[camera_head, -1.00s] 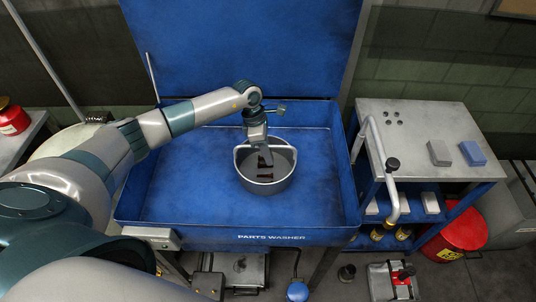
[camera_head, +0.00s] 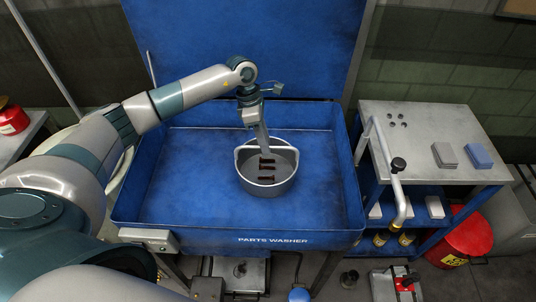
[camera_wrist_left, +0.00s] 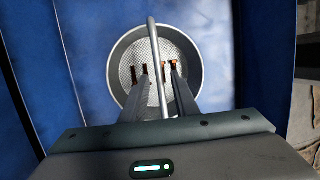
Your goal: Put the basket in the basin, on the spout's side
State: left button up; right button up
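The round grey metal basket (camera_head: 266,187) sits upright in the blue basin (camera_head: 195,190), right of the middle. Its arched handle stands up, and several dark bolts lie inside. It also shows in the left wrist view (camera_wrist_left: 122,62). My left gripper (camera_head: 265,152) points down over the basket. In the left wrist view its fingers (camera_wrist_left: 161,76) are apart, with the handle (camera_wrist_left: 155,52) showing between them; whether they touch it I cannot tell. A pale bent pipe (camera_head: 379,140), which looks like the spout, stands at the basin's right side. My right gripper is out of view.
A raised blue lid (camera_head: 240,45) stands behind the basin. Right of it is a cart (camera_head: 425,120) with a grey and a blue block on top. A red can (camera_head: 465,237) stands on the floor beyond. The basin floor left of the basket is clear.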

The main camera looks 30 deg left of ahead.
pick_arm(q)
jog(key=b+v, duration=0.1)
jog(key=v, duration=0.4)
jog(key=shift+a+r+b, duration=0.1)
jog(key=shift+r+b, duration=0.2)
jog(key=shift+b, duration=0.1)
dwell(1.2)
